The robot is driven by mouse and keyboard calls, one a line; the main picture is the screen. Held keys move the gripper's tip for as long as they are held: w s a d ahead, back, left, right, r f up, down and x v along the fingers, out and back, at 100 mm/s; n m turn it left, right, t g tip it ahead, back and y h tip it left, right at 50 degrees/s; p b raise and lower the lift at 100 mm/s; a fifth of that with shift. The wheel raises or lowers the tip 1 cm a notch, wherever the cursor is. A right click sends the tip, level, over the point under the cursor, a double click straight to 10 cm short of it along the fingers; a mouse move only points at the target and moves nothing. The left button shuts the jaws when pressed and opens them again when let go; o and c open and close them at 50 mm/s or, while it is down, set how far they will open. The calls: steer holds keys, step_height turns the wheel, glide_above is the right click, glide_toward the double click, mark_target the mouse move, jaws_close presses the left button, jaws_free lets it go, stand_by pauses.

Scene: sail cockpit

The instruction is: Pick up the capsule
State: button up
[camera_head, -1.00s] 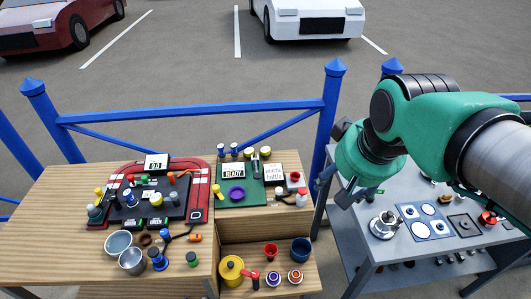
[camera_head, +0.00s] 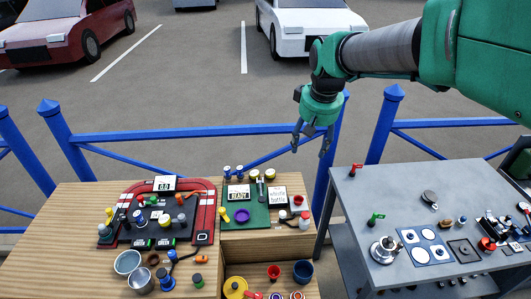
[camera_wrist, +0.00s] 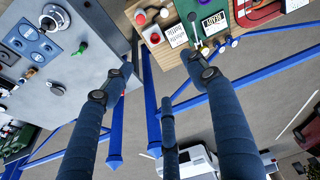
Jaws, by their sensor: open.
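No thing here is clearly a capsule; the small items are too tiny to tell which one it is. A slim grey upright piece (camera_head: 261,188) stands at the back of the green board (camera_head: 250,222) on the wooden table. My gripper (camera_head: 310,150) is open and empty, high in the air behind the tables, near the blue railing. The green board (camera_wrist: 205,18) shows beyond the fingertips at the top of that view.
The wooden table (camera_head: 60,235) also holds a red-edged track board (camera_head: 205,212), metal cups (camera_head: 128,262) and a yellow pot (camera_head: 235,288). The blue railing (camera_head: 200,132) runs behind.

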steer(key=w+a+f+p, duration=0.2)
steer(key=w+f+p, duration=0.1)
steer(key=w, duration=0.7)
steer(key=n+g+p, duration=0.3)
steer(key=n+p, duration=0.1)
steer(key=p, duration=0.4)
glide_above(270, 172)
step_height(270, 172, down, 24)
steer(key=shift+d+f, duration=0.1)
steer(key=shift+f, duration=0.1)
steer(key=shift+f, duration=0.1)
steer(key=shift+f, duration=4.2)
steer(key=shift+f, duration=0.1)
steer(key=shift+f, duration=2.5)
steer(key=shift+w, duration=0.1)
